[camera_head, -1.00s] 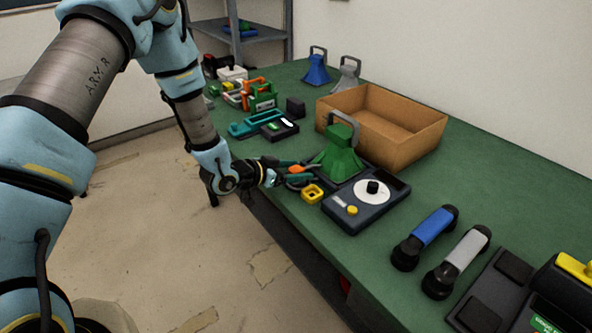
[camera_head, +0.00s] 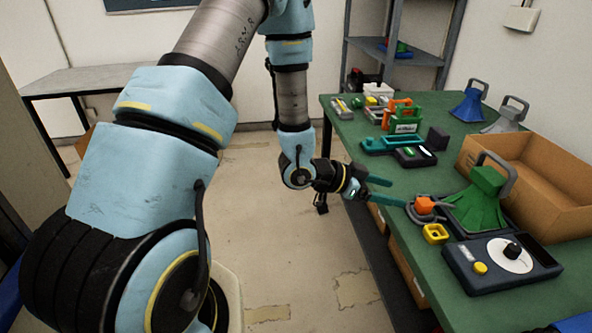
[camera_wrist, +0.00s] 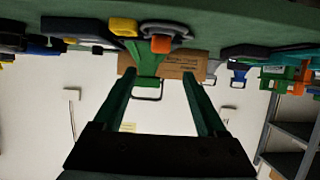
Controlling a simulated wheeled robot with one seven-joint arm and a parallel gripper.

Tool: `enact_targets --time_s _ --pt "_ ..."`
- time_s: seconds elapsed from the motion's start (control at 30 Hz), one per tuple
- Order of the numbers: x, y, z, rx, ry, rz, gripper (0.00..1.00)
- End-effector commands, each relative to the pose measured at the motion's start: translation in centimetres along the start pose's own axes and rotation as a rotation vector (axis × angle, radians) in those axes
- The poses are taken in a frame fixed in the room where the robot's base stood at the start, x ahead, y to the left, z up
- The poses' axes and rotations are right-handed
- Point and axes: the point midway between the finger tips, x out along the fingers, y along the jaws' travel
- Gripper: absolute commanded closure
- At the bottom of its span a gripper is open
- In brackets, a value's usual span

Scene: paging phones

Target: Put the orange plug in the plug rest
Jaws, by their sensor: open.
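The orange plug (camera_head: 425,205) sits at the front edge of the green table, in or against a grey ring-shaped holder (camera_head: 413,214) that looks like the plug rest. In the wrist view, which looks upside down, the orange plug (camera_wrist: 160,44) shows at the grey holder (camera_wrist: 172,29). How deep the plug sits is unclear. My gripper (camera_head: 397,193) is open and empty, its teal fingers pointing at the plug from the left, with a small gap. In the wrist view my gripper's fingertips (camera_wrist: 158,73) have nothing between them.
A yellow square ring (camera_head: 436,234) lies beside the holder. A green handled cone (camera_head: 482,200) stands just behind. A dark box with a white dial (camera_head: 500,263) is at right, a cardboard box (camera_head: 530,190) behind. Open floor lies left of the table.

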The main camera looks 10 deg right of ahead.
Motion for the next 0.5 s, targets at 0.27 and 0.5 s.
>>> enact_targets --time_s 0.27,0.5 --pt "-5.0 -6.3 1.5 -0.046 -0.199 -0.220 0.26" --pt "-22.8 -12.9 5.4 -0.413 -0.608 -0.700 0.26"
